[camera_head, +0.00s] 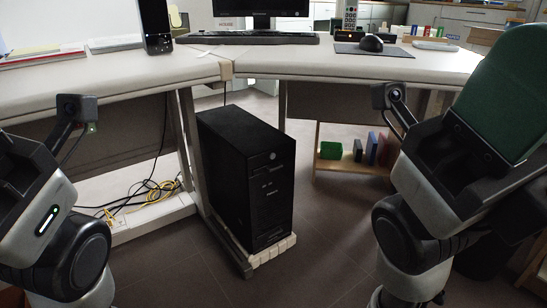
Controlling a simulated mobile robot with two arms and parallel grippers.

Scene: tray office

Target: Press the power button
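A black computer tower (230,150) stands upright under the desk, in the middle of the view, with its front panel turned toward me and to the right. A small round light-grey mark (272,156), which looks like the power button, sits near the top of the front panel. Below it are a few small ports. My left gripper (22,160) is at the left edge and my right gripper (465,150) is at the right. Both are well apart from the tower. Their fingertips cannot be made out, so their opening does not show.
A desk leg (192,150) stands just left of the tower. Yellow and black cables (155,192) lie farther left. Floor before the tower is clear.

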